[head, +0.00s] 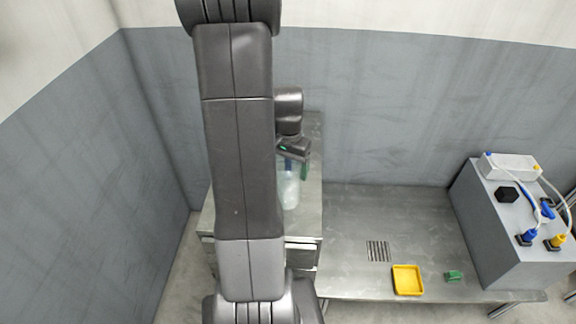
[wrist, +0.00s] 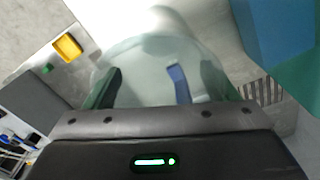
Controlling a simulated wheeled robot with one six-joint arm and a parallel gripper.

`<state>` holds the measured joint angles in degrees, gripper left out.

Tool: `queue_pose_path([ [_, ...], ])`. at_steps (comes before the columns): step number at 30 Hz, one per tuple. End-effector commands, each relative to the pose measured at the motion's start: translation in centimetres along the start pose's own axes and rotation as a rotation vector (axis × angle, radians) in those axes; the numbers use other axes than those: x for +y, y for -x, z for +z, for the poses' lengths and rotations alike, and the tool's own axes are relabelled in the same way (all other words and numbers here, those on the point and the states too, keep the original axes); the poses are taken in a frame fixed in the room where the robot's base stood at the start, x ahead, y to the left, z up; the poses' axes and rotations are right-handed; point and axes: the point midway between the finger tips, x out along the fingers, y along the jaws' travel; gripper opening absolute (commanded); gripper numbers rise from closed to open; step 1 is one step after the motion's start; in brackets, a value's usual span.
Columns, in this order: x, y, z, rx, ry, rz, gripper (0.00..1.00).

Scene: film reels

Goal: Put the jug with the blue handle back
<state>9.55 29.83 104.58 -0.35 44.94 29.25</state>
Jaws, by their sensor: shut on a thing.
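A pale, see-through jug (head: 290,192) with a blue handle (head: 288,164) hangs under my gripper (head: 295,165) over the left metal counter in the head view. My arm hides part of that counter, and whether the jug touches it cannot be told. In the wrist view the clear jug (wrist: 150,60) fills the space between and beyond my dark fingers, with a blue strip (wrist: 178,84) on it. My gripper (wrist: 168,90) is shut on the jug. A green piece beside the jug in the head view is too small to name.
A metal table (head: 350,225) holds a drain grate (head: 377,251), a yellow tray (head: 408,280), a small green block (head: 453,276) and a grey box (head: 520,220) with plugs and cables. Large blue and teal shapes (wrist: 275,30) fill the wrist view's upper right. Walls stand close behind and left.

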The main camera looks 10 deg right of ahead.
Motion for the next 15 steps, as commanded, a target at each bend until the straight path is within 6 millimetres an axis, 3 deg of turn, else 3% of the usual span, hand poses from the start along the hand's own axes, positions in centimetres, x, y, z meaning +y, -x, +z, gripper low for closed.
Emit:
queue_pose_path([
  [5,0.00,-0.43,0.00,0.000,0.000,0.000,0.29],
  [6,0.00,-0.37,0.00,0.000,0.000,0.000,0.84],
  [8,0.00,-0.31,0.01,0.000,0.000,0.000,0.95],
  [9,0.00,-0.31,0.01,0.000,0.000,0.000,1.00],
  [15,0.00,-0.26,0.01,-0.001,0.000,0.000,1.00],
])
